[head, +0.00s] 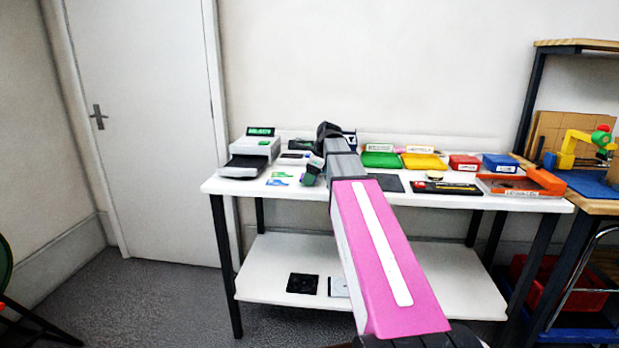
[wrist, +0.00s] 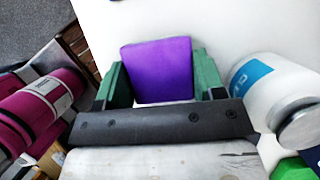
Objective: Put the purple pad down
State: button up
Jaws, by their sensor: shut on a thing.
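The purple pad (wrist: 158,70) is a flat, squarish block in the wrist view. It sits between the two green fingers of my gripper (wrist: 159,75), which is shut on it. The pad's near edge is hidden by the dark gripper body. White tabletop shows beyond the pad, but I cannot tell whether the pad touches it. In the head view my gripper (head: 311,171) is over the left half of the white table (head: 225,186).
A grey printer-like device (head: 250,153) stands at the table's left end. Green (head: 381,160) and yellow (head: 425,162) trays, a red box (head: 464,163), a blue box (head: 500,163) and an orange tray (head: 536,183) stand to the right. A dark flat mat (head: 387,183) lies near the front.

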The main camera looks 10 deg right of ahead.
jog(key=shift+s+f, duration=0.1)
jog(key=shift+f, duration=0.25)
jog(key=shift+f, duration=0.15)
jog(key=o, duration=1.1)
jog(key=shift+s+f, duration=0.1)
jog(key=shift+f, duration=0.05)
jog(key=shift+s, duration=0.35)
jog(key=shift+c, duration=0.4)
jog(key=shift+w+a+r, duration=0.1)
jog(key=shift+r, duration=0.3)
jog(key=shift+o, duration=0.5)
jog(key=w+v, duration=0.1)
jog(key=v, duration=1.1)
jog(key=shift+r, duration=0.35)
